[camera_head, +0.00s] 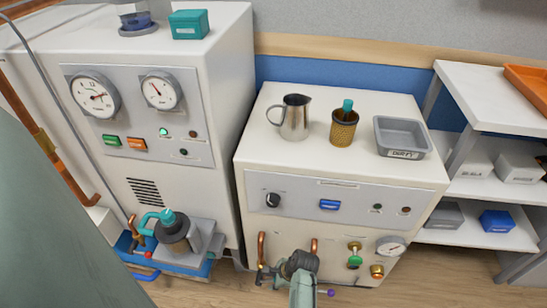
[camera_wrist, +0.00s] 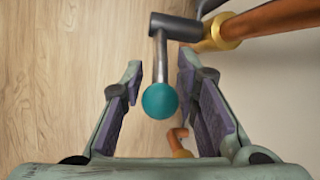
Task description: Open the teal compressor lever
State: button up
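In the wrist view, a lever with a teal ball knob (camera_wrist: 160,100) and a grey metal stem joins a dark fitting (camera_wrist: 175,26) beside a copper pipe. My gripper (camera_wrist: 160,63) is open, with its purple-padded fingers on either side of the stem and ball. Gaps show on both sides, and I cannot tell the depth between fingers and lever. In the head view, my gripper (camera_head: 300,264) is low in front of the right white cabinet (camera_head: 330,232), between its copper pipes. The teal ball is not visible there; my gripper seems to hide it.
A tall white machine (camera_head: 225,100) with dials stands left, with a teal-handled pot (camera_head: 175,232) at its foot. A green-knobbed valve (camera_head: 354,258) and a gauge (camera_head: 391,246) sit right of my gripper. A purple ball (camera_head: 331,293) shows close by. Wood floor lies below.

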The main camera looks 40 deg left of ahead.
aim_at(265, 280)
grip_shut()
dwell(0.3)
jog(key=shift+s+r, duration=0.1)
jog(key=h+p, duration=0.1)
jog(key=p, duration=0.1)
jog(key=r+t+p, duration=0.1)
jog(key=shift+s+a+r+h+p, duration=0.15)
jog(key=shift+s+a+h+p, duration=0.05)
jog(key=shift+a+h+p, duration=0.2)
jog(key=shift+s+a+r+t+h+p, duration=0.25)
jog(key=shift+a+t+h+p, duration=0.15)
jog(key=shift+h+p, duration=0.3)
jog(key=shift+s+a+r+t+h, duration=0.15)
jog(key=shift+a+t+h, duration=0.2)
jog(key=shift+h, duration=0.25)
jog(key=shift+s+a+f+t+h, duration=0.1)
jog(key=shift+a+t+h, duration=0.15)
jog(key=shift+t+h, duration=0.3)
jog(key=h+b, duration=0.1)
jog(key=s+a+t+h+b, duration=0.1)
jog(key=shift+a+r+h+b, duration=0.15)
jog(key=shift+a+h+b, duration=0.1)
jog(key=shift+h+b, duration=0.15)
jog(key=shift+s+a+r+n+t+h+b, duration=0.1)
jog(key=shift+s+a+n+t+h+b, duration=0.1)
jog(key=shift+n+t+h+b, duration=0.15)
jog(key=shift+a+r, duration=0.1)
